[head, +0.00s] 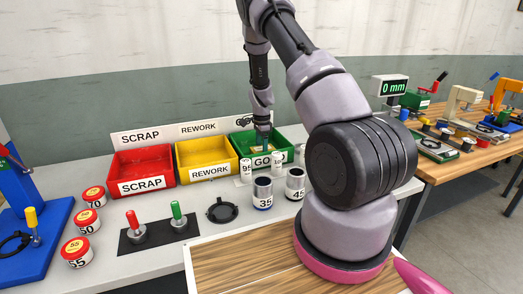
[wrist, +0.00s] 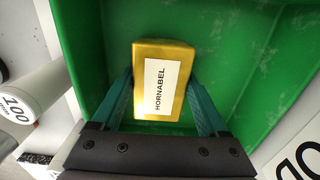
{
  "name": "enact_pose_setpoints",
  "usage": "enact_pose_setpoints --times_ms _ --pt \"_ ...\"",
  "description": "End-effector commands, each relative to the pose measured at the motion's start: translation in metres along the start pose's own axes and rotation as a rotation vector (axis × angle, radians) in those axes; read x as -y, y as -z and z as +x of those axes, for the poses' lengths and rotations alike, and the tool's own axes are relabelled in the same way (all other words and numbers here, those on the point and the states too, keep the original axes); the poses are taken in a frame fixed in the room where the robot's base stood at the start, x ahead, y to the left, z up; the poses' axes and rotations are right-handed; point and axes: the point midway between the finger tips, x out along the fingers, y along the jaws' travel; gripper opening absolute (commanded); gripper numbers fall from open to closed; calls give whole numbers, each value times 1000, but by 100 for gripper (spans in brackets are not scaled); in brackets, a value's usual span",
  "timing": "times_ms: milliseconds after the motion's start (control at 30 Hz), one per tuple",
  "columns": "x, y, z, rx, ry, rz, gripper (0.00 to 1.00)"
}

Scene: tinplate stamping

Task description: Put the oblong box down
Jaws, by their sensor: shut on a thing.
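The oblong box (wrist: 162,82) is gold-yellow with a white label reading HORNABEL, seen in the wrist view. My gripper (wrist: 160,100) is shut on it, one teal finger along each long side. The box is over or inside the green bin (wrist: 262,50); I cannot tell whether it touches the floor of the bin. In the head view my gripper (head: 262,142) reaches down into the green bin (head: 286,142), whose label is partly hidden.
Left of the green bin stand a yellow REWORK bin (head: 203,153) and a red SCRAP bin (head: 140,160). Upright numbered cylinders, including the 35 one (head: 263,193) and 45 one (head: 295,184), stand close in front of the green bin. Numbered red-and-white tins (head: 87,221) stand at left.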

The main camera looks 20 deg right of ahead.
Motion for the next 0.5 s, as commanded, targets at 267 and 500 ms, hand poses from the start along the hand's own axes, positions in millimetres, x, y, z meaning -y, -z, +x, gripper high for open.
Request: enact_pose_setpoints --times_ms 267,500 --pt "0 0 2 0 0 0 81" --pt "0 0 2 0 0 0 100"
